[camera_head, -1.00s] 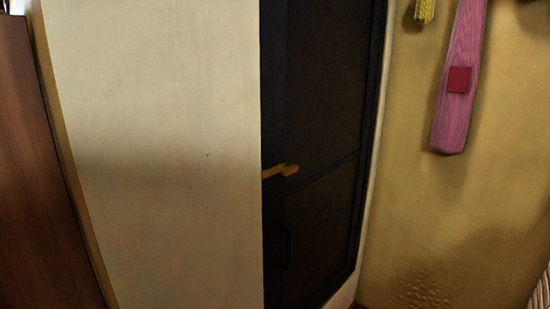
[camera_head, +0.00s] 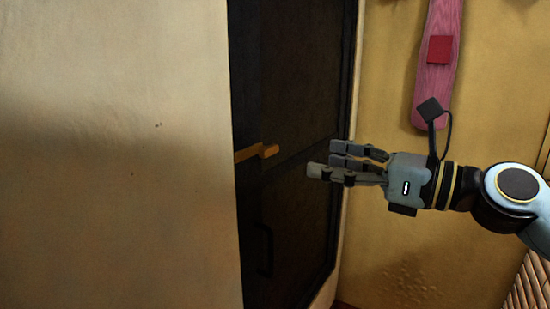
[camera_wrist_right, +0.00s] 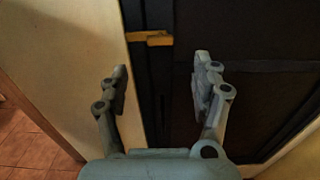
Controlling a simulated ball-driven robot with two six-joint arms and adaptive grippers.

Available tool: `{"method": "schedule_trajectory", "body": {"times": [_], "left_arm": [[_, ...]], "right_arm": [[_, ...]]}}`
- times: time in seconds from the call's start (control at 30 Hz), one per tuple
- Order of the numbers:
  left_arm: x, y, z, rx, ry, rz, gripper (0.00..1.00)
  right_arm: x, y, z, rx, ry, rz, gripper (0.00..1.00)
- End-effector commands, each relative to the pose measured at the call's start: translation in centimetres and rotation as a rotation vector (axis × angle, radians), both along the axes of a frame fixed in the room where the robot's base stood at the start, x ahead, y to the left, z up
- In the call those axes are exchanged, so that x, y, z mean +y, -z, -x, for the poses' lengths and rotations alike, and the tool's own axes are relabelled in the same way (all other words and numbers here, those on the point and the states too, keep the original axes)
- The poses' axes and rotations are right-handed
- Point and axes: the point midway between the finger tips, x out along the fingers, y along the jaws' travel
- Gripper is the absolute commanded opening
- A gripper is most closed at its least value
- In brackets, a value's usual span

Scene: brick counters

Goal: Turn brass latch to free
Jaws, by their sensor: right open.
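The brass latch (camera_head: 257,152) is a short yellow bar on the dark door (camera_head: 300,100), lying nearly level across the door's left part. In the right wrist view the latch (camera_wrist_right: 150,38) shows beyond the fingertips, a little left of the middle of the gap. My right gripper (camera_head: 326,160) comes in from the right in the head view, its fingers pointing left at the latch. It is open and empty, apart from the latch. In the right wrist view its two fingers (camera_wrist_right: 162,78) stand wide apart. My left gripper is not in view.
A pale wall (camera_head: 120,150) stands close on the left, its edge beside the latch. A dark handle (camera_head: 264,250) is on the door below the latch. A pink board (camera_head: 436,70) with a red square hangs on the yellow wall (camera_head: 390,230) at the right.

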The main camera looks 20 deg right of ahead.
Motion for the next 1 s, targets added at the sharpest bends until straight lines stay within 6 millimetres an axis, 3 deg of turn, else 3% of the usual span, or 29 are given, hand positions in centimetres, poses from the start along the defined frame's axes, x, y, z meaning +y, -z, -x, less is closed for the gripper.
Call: {"method": "schedule_trajectory", "body": {"times": [0.6,1.0], "left_arm": [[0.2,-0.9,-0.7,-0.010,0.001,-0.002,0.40],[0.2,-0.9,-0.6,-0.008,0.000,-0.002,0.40]], "right_arm": [[5.8,-0.2,-7.5,-0.001,0.002,-0.006,0.65],[6.5,-0.1,-8.3,0.000,0.001,-0.003,0.65]]}}
